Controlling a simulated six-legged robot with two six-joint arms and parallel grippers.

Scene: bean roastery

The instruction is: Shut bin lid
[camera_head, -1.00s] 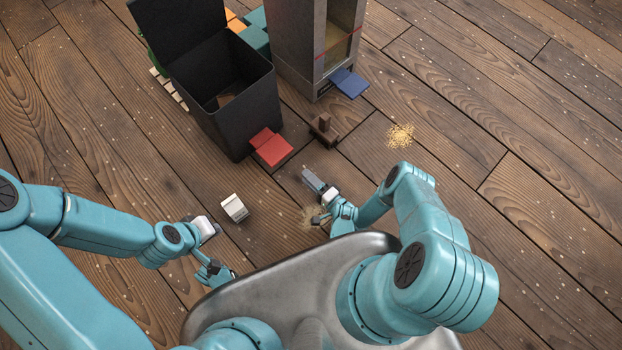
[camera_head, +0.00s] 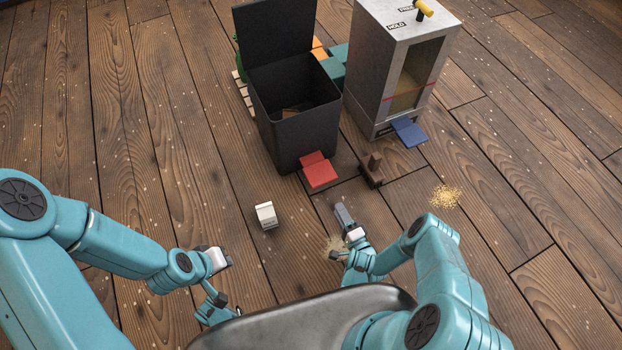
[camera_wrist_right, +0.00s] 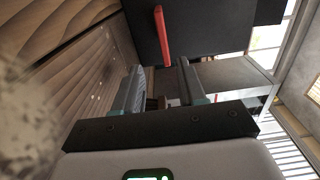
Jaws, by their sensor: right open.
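The black bin (camera_head: 297,135) stands on the floor with its lid (camera_head: 275,30) up at the back, so its mouth is open. A red pedal (camera_head: 320,172) sticks out at the bin's front foot. My right gripper (camera_head: 341,235) is open and empty, low in front of the pedal and apart from it. In the right wrist view its two fingers (camera_wrist_right: 158,88) point toward the dark bin (camera_wrist_right: 210,30) and the red pedal (camera_wrist_right: 163,36). My left gripper (camera_head: 222,280) is at the lower left, empty, its fingers apart, away from the bin.
A grey metal dispenser (camera_head: 385,75) with a blue pedal (camera_head: 409,133) stands right of the bin. A brown wooden piece (camera_head: 371,172) lies between the pedals. A small white box (camera_head: 265,216) and spilled grains (camera_head: 440,197) are on the floor. Bare planks lie to the right.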

